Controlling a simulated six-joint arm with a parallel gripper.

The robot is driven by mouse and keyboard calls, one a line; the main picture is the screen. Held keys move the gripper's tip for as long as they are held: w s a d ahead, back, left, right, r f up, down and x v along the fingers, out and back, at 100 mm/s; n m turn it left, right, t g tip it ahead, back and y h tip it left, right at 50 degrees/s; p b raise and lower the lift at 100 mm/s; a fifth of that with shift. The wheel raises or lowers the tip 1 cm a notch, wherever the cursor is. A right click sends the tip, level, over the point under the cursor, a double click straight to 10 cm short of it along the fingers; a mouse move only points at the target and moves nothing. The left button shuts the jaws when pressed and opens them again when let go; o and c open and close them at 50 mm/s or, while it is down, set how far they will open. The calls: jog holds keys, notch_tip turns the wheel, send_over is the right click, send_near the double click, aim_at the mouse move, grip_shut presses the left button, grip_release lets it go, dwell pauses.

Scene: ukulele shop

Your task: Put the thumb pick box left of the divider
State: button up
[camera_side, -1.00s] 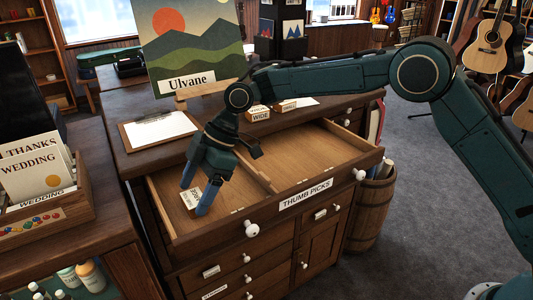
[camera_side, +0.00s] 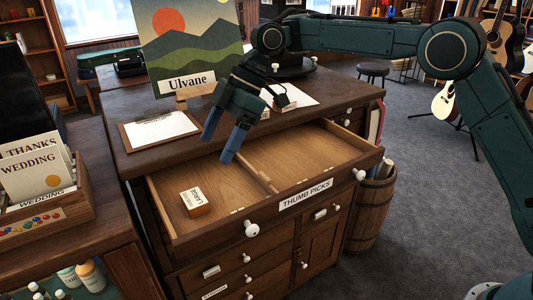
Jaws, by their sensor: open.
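The open drawer (camera_side: 300,207) labelled THUMB PICKS has a low wooden divider (camera_side: 262,178) running front to back. A small box (camera_side: 194,202) with a white top printed LARGE and wooden-brown sides lies on the drawer floor left of the divider, apart from the walls. My gripper (camera_side: 217,150) is open and empty, with blue fingers pointing down. It is raised above the back part of the drawer, behind and to the right of the box, apart from it. The compartment right of the divider looks empty.
A clipboard (camera_side: 160,130) with white paper lies on the cabinet top behind the drawer. A small white-labelled box (camera_side: 287,104) stands behind my gripper, partly hidden, near a white sheet. The Ulvane picture (camera_side: 188,45) stands at the back. A barrel (camera_side: 370,212) is at the right.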

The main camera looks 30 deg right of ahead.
dwell(0.6)
jog(key=s+d+r+m+t+h, duration=0.1)
jog(key=s+d+r+m+t, duration=0.1)
jog(key=s+d+r+m, duration=0.4)
jog(key=s+d+r+m+t+h, duration=0.1)
jog(key=s+d+r+m+t, duration=0.2)
jog(key=s+d, duration=0.45)
jog(key=s+d+f+m+h, duration=0.2)
jog(key=s+d+f+m, duration=0.1)
jog(key=s+d, duration=0.4)
jog(key=s+d+f+m+h, duration=0.2)
jog(key=s+d+f+m, duration=0.2)
jog(key=s, duration=0.9)
jog(key=d+m, duration=0.2)
jog(key=d, duration=0.1)
jog(key=shift+s+d+t+h, duration=0.15)
jog(key=shift+d+t+h, duration=0.15)
